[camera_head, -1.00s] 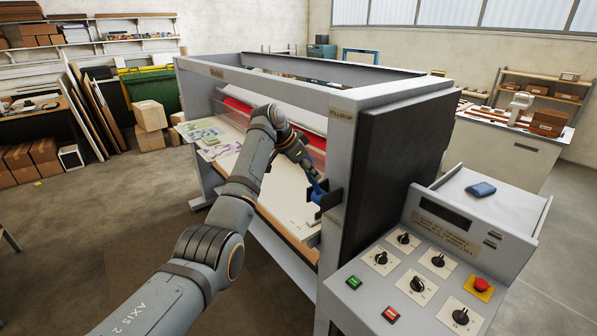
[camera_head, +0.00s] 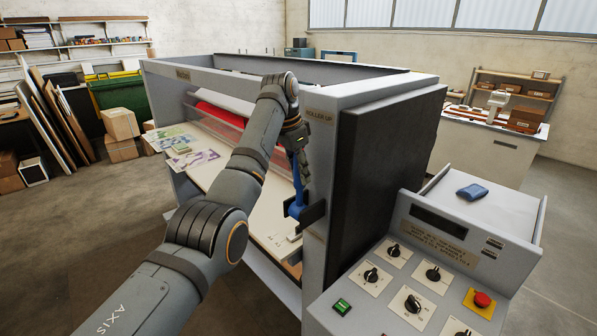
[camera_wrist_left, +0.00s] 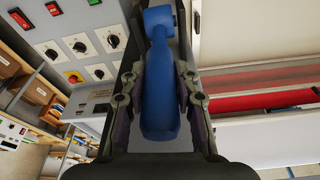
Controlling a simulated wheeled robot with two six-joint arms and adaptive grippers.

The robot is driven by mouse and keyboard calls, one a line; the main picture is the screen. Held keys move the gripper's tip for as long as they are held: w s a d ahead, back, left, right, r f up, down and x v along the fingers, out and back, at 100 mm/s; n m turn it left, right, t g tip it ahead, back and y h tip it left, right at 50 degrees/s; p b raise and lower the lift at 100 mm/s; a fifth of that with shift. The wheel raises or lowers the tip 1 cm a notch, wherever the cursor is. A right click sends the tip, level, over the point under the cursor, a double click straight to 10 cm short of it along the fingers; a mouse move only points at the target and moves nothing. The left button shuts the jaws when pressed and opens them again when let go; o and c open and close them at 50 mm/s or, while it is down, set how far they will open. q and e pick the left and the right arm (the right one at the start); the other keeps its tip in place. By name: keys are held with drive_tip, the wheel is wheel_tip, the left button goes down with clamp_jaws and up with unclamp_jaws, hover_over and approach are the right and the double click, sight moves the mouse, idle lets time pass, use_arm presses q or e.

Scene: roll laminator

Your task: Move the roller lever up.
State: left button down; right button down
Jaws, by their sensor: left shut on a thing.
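The blue roller lever (camera_head: 297,203) is on the inner side of the laminator's right end frame, below the "ROLLER UP" label (camera_head: 320,116). In the head view its handle stands roughly upright, partly hidden by my gripper. My left gripper (camera_head: 303,172) reaches down onto it from above. In the left wrist view the blue handle (camera_wrist_left: 160,95) lies between the two fingers of my left gripper (camera_wrist_left: 160,110), which is shut on it. The handle's far end joins a round blue pivot at the top of that view. My right gripper is not in view.
The control panel (camera_head: 400,290) with knobs, a green button and a red emergency stop (camera_head: 481,300) stands right of the laminator (camera_head: 400,170). A blue cloth (camera_head: 472,191) lies on the panel housing. Colourful printed sheets (camera_head: 182,145) lie on the laminator's bed at left.

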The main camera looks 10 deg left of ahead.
use_arm(q)
drive_tip(key=c, duration=1.3)
unclamp_jaws()
drive_tip(key=shift+c, duration=0.2)
drive_tip(key=o, duration=0.3)
drive_tip(key=shift+w+d, duration=0.1)
drive_tip(key=shift+o, duration=0.2)
drive_tip(key=v, duration=0.7)
drive_tip(key=shift+r, duration=0.25)
